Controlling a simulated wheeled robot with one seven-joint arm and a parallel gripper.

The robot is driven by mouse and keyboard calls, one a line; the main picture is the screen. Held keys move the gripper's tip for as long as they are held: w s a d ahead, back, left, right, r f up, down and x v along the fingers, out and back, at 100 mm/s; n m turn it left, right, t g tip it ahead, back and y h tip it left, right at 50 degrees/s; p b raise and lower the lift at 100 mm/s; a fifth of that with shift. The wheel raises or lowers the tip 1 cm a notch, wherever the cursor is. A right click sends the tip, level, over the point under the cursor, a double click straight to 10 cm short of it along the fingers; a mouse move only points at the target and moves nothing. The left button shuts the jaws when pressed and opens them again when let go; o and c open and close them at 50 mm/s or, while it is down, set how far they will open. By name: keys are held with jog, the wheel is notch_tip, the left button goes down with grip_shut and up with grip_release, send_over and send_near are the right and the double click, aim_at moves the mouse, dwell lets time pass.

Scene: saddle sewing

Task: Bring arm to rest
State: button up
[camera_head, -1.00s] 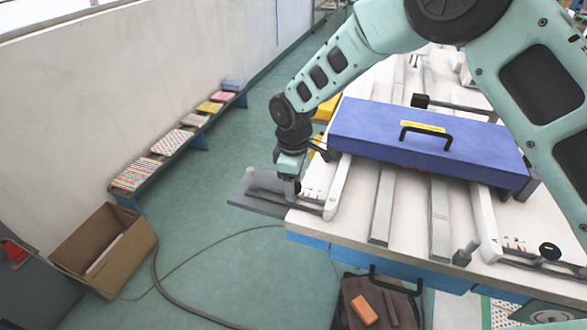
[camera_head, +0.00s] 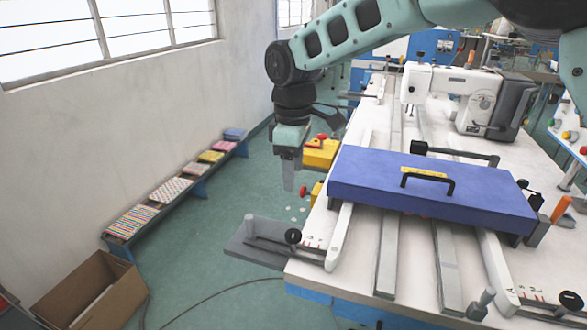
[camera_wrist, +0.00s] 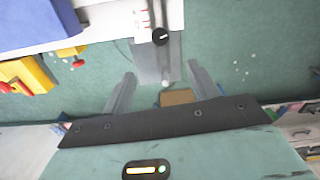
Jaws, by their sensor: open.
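My gripper (camera_head: 288,176) hangs pointing down in the head view, left of the table and above the floor. In the wrist view my gripper (camera_wrist: 161,92) shows two grey fingers spread apart with nothing between them. The blue cover with a black handle (camera_head: 430,192) lies across the rails on the white table (camera_head: 345,255). A black knob (camera_head: 293,236) sits on the clamp bar at the table's left corner, below my gripper and apart from it. The same knob shows in the wrist view (camera_wrist: 160,36).
A grey plate (camera_head: 262,243) juts out from the table's left corner. Yellow boxes with red buttons (camera_head: 320,153) are fixed along the table's left side. A sewing machine (camera_head: 465,95) stands at the back. A low bench with folded cloths (camera_head: 170,190) and a cardboard box (camera_head: 90,295) line the wall.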

jog(key=shift+r, duration=0.15)
jog(key=s+d+f+m, duration=0.1)
jog(key=s+d+m, duration=0.2)
jog(key=s+d, duration=0.4)
jog(key=s+d+f+m, duration=0.1)
jog(key=s+d+m, duration=0.3)
jog(key=s, duration=1.9)
jog(key=d, duration=0.3)
jog(key=shift+s+m+y, duration=0.3)
jog(key=shift+d+f, duration=0.1)
